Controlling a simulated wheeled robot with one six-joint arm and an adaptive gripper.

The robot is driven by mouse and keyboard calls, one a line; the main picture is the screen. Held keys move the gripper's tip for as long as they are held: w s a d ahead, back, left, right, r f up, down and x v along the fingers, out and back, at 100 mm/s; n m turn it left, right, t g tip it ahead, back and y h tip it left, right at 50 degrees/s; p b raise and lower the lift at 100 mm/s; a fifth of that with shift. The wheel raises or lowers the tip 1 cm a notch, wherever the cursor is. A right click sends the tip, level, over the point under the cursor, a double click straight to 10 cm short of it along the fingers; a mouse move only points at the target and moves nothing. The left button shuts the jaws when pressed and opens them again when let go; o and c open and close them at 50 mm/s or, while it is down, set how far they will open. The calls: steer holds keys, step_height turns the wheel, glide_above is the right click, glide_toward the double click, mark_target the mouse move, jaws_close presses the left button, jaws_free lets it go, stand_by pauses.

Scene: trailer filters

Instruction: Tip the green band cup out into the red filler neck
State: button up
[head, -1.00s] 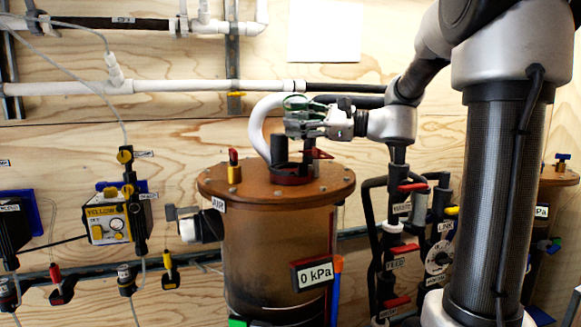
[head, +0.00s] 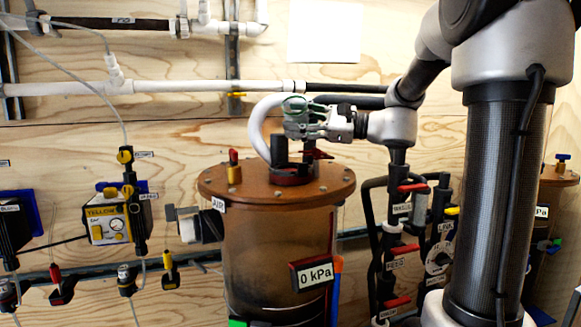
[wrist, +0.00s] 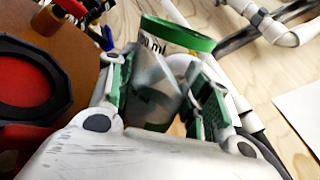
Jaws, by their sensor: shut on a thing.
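The green band cup (wrist: 158,88) is a pale, see-through cup with a green band (wrist: 178,34) around one end and printed lettering. My gripper (wrist: 160,105) is shut on it, with green finger pads on both sides. In the head view my gripper (head: 300,122) holds the cup (head: 293,104) above the brown tank lid, tilted. The red filler neck (head: 290,179) stands on that lid, below the cup. In the wrist view the neck (wrist: 22,75) shows as a red round inside a dark ring, left of the cup.
The brown lid (head: 230,184) carries a red-topped brass valve (head: 233,165) and a dark upright part (head: 278,149) by the neck. A white curved pipe (head: 262,128) rises close behind my gripper. Valves and pipes crowd the right; a yellow box (head: 105,224) hangs at left.

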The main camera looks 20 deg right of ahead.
steer(key=shift+n, duration=0.4)
steer(key=shift+r+n, duration=0.55)
steer(key=shift+n, duration=0.35)
steer(key=shift+f+n+g+y, duration=0.2)
steer(key=shift+f+n, duration=0.15)
steer(key=shift+n, duration=0.6)
steer(key=shift+f+n+g+y, duration=0.1)
steer(key=shift+f+n+y, duration=0.15)
steer(key=shift+n, duration=0.7)
stand_by(1.5)
steer(key=shift+s+a+r+n, duration=0.25)
steer(key=shift+s+r+n, duration=0.2)
steer(key=shift+n, duration=0.45)
stand_by(0.8)
steer(key=shift+s+a+f+n+g, duration=0.1)
steer(key=shift+f+n+g, duration=0.1)
steer(key=shift+n, duration=0.3)
steer(key=shift+s+f+n+g, duration=0.1)
steer(key=shift+f+n, duration=0.1)
steer(key=shift+n, duration=0.3)
stand_by(0.6)
